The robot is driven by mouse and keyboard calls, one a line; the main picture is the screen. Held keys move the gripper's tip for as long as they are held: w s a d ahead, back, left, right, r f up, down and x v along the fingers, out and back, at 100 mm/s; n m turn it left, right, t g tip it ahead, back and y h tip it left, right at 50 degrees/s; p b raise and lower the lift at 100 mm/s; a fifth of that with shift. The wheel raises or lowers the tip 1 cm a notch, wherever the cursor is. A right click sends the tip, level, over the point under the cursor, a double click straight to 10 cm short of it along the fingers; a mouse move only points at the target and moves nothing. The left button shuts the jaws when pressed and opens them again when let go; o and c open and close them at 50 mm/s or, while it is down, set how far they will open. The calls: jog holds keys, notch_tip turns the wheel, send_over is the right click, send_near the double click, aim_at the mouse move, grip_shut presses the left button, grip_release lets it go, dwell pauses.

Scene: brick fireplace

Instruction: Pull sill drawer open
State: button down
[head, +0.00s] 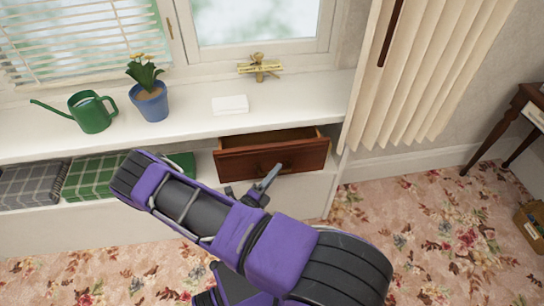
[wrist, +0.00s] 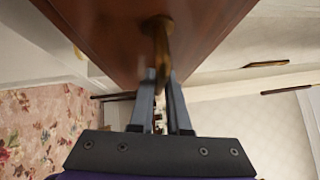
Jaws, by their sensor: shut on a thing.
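The sill drawer (head: 272,160) is dark reddish wood and sits under the white window sill. It stands partly pulled out, and a strip of its inside shows above the front. Its front fills the top of the wrist view (wrist: 110,28). My gripper (head: 270,180) is at the front of the drawer, and its two grey fingers show in the wrist view (wrist: 163,80). They are shut on the brass-coloured drawer handle (wrist: 158,38) at their tips. In the head view the fingers partly hide the handle.
Folded plaid cushions (head: 95,177) lie in the shelf left of the drawer.

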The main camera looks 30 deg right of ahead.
jog(key=s+a, duration=0.2)
jog(key=s, duration=0.4)
jog(key=shift+s, duration=0.35)
jog(key=c, duration=0.9)
grip_release()
jog(key=v, duration=1.7)
jog(key=shift+s+a+b, duration=0.1)
jog(key=shift+s+b, duration=0.05)
jog(key=shift+b, duration=0.15)
jog(key=shift+r, duration=0.1)
